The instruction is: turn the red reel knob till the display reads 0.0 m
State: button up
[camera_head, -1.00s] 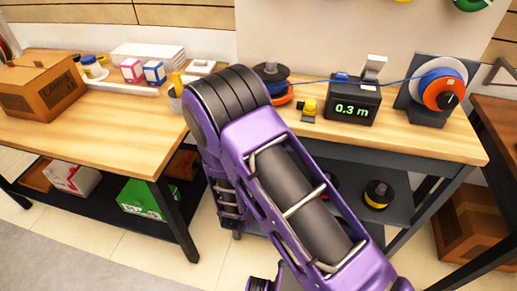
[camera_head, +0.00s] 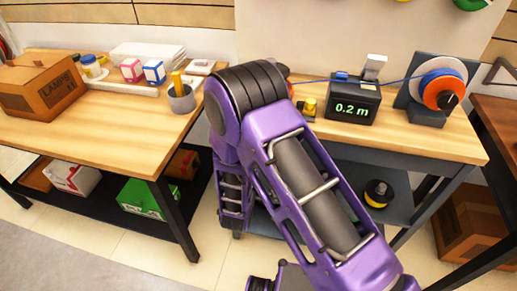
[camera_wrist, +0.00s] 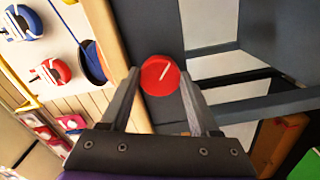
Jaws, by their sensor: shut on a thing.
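The display (camera_head: 352,108) on the right-hand bench reads 0.2 m in green digits. The red reel knob (camera_wrist: 164,63), round with a white line across its face, shows in the wrist view. My gripper (camera_wrist: 160,77) has its two fingers on either side of the knob, shut on it. The white line slants up to the right. In the head view my purple arm hides the knob and my gripper. A blue line (camera_head: 405,81) runs over the display box to an orange reel (camera_head: 437,92) with a black hub at right.
A yellow-and-black item (camera_head: 308,106) sits left of the display. A grey cup (camera_head: 182,100) stands at the left bench's right end, with a cardboard box (camera_head: 40,88) farther left. A yellow-and-black spool (camera_head: 378,193) lies on the lower shelf. The right bench's front is clear.

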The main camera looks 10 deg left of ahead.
jog(key=o, duration=1.4)
jog(key=shift+c, duration=0.2)
jog(key=shift+s, duration=0.1)
jog(key=s, duration=1.7)
jog(key=shift+s, duration=0.15)
